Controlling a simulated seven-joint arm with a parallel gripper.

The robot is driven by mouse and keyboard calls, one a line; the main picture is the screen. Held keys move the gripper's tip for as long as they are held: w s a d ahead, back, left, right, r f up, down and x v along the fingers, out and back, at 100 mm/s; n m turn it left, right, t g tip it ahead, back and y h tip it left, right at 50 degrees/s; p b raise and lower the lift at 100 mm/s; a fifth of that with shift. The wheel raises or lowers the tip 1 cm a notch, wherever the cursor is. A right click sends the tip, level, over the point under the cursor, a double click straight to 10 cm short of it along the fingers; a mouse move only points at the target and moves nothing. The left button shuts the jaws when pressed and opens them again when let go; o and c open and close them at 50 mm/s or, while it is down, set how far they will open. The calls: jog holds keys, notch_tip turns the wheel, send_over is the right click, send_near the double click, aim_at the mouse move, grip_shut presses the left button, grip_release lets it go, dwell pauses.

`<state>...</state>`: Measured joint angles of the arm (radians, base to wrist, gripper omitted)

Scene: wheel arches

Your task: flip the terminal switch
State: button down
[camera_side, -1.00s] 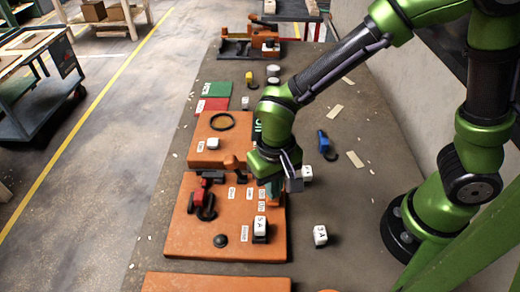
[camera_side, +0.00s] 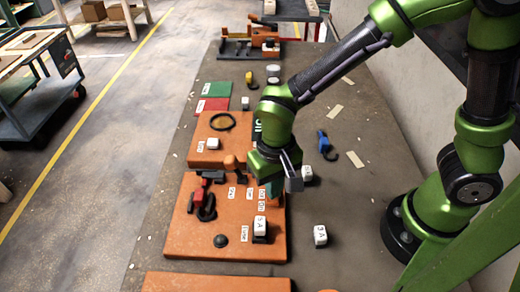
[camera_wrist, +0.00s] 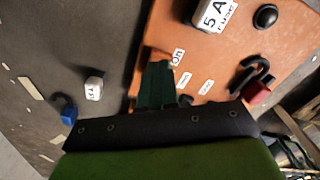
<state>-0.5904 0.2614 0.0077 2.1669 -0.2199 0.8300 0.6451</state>
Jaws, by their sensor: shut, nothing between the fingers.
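The orange board (camera_side: 190,235) carries a row of small white labels; one, reading "on", shows near my fingers in the wrist view (camera_wrist: 178,57). My gripper (camera_side: 273,192) points down at the board's right edge, beside these labels. Its dark green fingers (camera_wrist: 157,82) look shut and hold nothing. An orange block-like part (camera_wrist: 153,55) shows just beyond the fingertips in the wrist view. The terminal switch cannot be made out clearly; my fingers cover the spot beside the labels. I cannot tell whether they touch it.

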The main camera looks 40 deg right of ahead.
jog(key=shift+f, duration=0.95)
dwell(1.0)
jog(key=shift+r, duration=3.55)
jog(key=shift+n, duration=0.3)
jog(key=s+d+r+t+y, duration=0.1)
jog(key=s+d+r+t, duration=0.1)
jog(key=d+r, duration=0.4)
jog(key=s+d+r+m+t+y, duration=0.1)
jog(key=d+r+t, duration=0.4)
jog(key=d+r, duration=0.2)
jog(key=shift+s+d+m, duration=0.3)
jog(key=shift+s+d, duration=0.1)
jog(key=shift+d, duration=0.8)
jog(key=shift+a, duration=0.1)
